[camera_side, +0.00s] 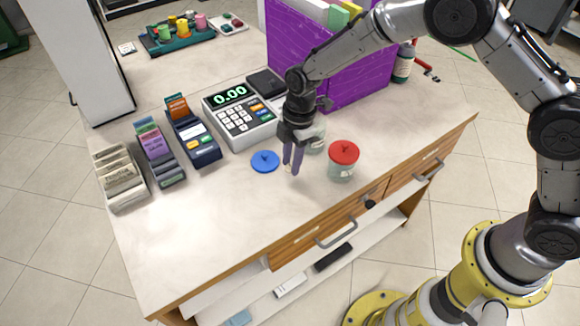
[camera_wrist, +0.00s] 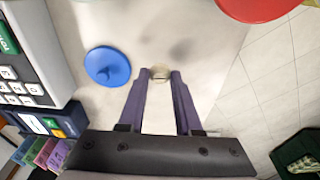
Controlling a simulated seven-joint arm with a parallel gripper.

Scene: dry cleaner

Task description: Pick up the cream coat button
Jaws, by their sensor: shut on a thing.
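The cream coat button (camera_wrist: 160,74) is a small pale disc between my fingertips in the wrist view. My gripper (camera_wrist: 160,78) is shut on it, with one dark purple finger at each side. In the side view my gripper (camera_side: 291,170) points down over the front part of the counter, between the blue lid (camera_side: 265,161) and the red-lidded jar (camera_side: 341,172). The button is too small to make out clearly there. I cannot tell how far the fingertips are above the counter.
A second jar (camera_side: 315,138) stands behind my gripper, partly hidden. A cash register (camera_side: 240,115), card terminal (camera_side: 193,140) and card racks (camera_side: 158,155) stand to the left. A purple box (camera_side: 345,80) stands behind. The counter's front left (camera_side: 190,250) is clear.

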